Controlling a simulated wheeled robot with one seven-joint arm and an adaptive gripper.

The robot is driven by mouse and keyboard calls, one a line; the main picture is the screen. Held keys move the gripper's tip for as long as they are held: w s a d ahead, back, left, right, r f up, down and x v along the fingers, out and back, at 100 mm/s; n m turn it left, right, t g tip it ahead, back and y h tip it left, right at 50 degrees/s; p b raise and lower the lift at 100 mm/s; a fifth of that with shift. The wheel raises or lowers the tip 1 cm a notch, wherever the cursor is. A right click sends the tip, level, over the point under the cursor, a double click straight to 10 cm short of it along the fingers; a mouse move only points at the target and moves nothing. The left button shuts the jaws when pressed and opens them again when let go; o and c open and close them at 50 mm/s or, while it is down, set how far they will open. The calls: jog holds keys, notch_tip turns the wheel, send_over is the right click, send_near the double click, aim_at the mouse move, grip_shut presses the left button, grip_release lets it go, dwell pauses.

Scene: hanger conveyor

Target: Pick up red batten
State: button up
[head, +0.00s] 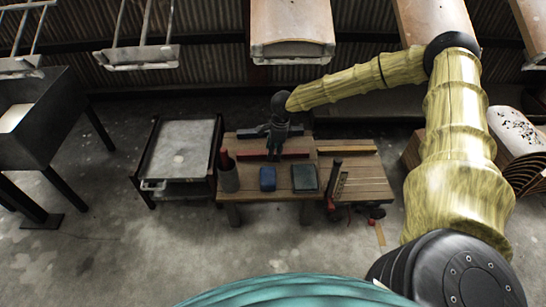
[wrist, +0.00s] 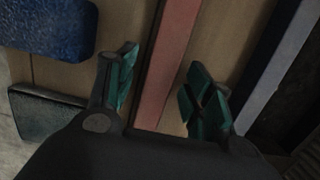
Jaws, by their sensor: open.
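The red batten (wrist: 168,62) is a long thin bar lying on the wooden table. In the wrist view it runs from the top edge down between my two fingers and passes out of sight behind the gripper body. My gripper (wrist: 163,90) is open, with one green-tipped finger on each side of the batten and a visible gap on both sides. In the head view the red batten (head: 296,155) lies across the table, and my gripper (head: 276,150) is over it from above, hiding its middle. I cannot tell how high the fingertips are above the table.
A blue-grey bar (wrist: 285,65) lies parallel to the batten. A blue block (head: 267,178) and a dark green block (head: 305,178) lie in front of it. A grey cup (head: 229,176) stands at the table's left. A tan bar (head: 347,149) lies to the right.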

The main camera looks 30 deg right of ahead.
jog(key=shift+r, duration=0.1)
grip_shut()
